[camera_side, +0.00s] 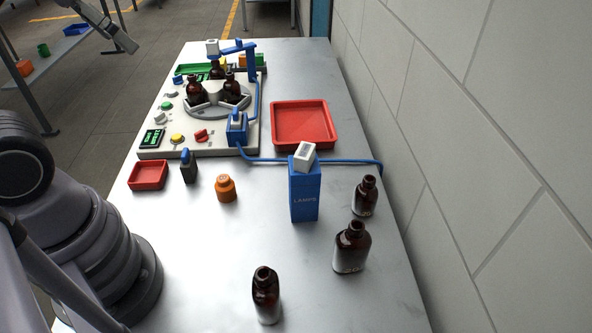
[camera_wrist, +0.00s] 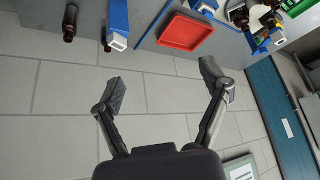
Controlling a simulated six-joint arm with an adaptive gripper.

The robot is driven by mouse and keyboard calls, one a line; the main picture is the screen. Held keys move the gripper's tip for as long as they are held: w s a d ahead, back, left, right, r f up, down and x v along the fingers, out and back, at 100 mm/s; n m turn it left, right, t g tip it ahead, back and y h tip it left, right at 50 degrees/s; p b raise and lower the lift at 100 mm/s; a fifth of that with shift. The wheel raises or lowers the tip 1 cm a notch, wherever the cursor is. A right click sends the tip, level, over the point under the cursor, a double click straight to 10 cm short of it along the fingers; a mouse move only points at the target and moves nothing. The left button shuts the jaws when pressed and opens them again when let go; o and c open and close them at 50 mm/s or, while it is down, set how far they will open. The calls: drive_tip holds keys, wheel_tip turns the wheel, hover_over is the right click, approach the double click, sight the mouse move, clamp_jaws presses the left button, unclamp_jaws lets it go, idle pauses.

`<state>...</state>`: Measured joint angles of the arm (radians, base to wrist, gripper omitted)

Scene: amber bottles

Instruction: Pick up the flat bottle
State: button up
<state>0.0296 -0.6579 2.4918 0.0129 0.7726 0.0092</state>
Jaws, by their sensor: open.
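Three amber bottles stand upright on the near part of the table in the side view: a narrow one at the front (camera_side: 266,297), a broad-shouldered one (camera_side: 351,250) right of it, and a smaller one (camera_side: 365,197) farther back. I cannot tell surely which is the flat bottle; the front and broad ones differ in width. In the wrist view, one amber bottle (camera_wrist: 70,24) shows at top left. My gripper (camera_wrist: 165,83) is open and empty, with the wall beyond its fingers and the bottles well away from them.
A blue box (camera_side: 305,195) with a white block on top stands left of the small bottle. A red tray (camera_side: 303,143), orange jar (camera_side: 225,190) and small red tray (camera_side: 148,188) lie farther back. More bottles stand on a turntable (camera_side: 216,112). The wall (camera_side: 480,170) runs along the right.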

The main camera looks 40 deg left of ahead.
drive_tip(key=w+d+f+m+t+h, duration=0.1)
drive_tip(key=w+d+f+m, duration=0.1)
drive_tip(key=w+d+f, duration=0.4)
drive_tip(key=w+d+f+m+t+h, duration=0.15)
drive_tip(key=w+d, duration=0.25)
drive_tip(key=w, duration=0.5)
drive_tip(key=w+d+f+m+t+h, duration=0.1)
drive_tip(key=w+d+f+m+h, duration=0.15)
drive_tip(key=w+d+f, duration=0.35)
drive_tip(key=m+h, duration=0.4)
drive_tip(key=h, duration=0.2)
hover_over(337, 240)
drive_tip(key=w, duration=0.2)
drive_tip(key=f, duration=1.5)
drive_tip(key=shift+s+d+f, duration=0.15)
drive_tip(key=shift+d+f, duration=0.2)
drive_tip(key=shift+f, duration=0.05)
drive_tip(key=shift+n+t+y, duration=0.35)
drive_tip(key=shift+n+y, duration=0.05)
drive_tip(key=shift+n, duration=0.3)
drive_tip(key=s+f, duration=0.1)
drive_tip(key=s+a+f, duration=0.1)
drive_tip(key=f, duration=0.2)
drive_tip(key=shift+s+a+f, duration=0.3)
drive_tip(key=shift+s+a, duration=0.1)
drive_tip(key=shift+w+d+f, duration=0.1)
drive_tip(key=shift+w+f, duration=0.05)
drive_tip(key=x, duration=0.7)
drive_tip(key=c, duration=1.3)
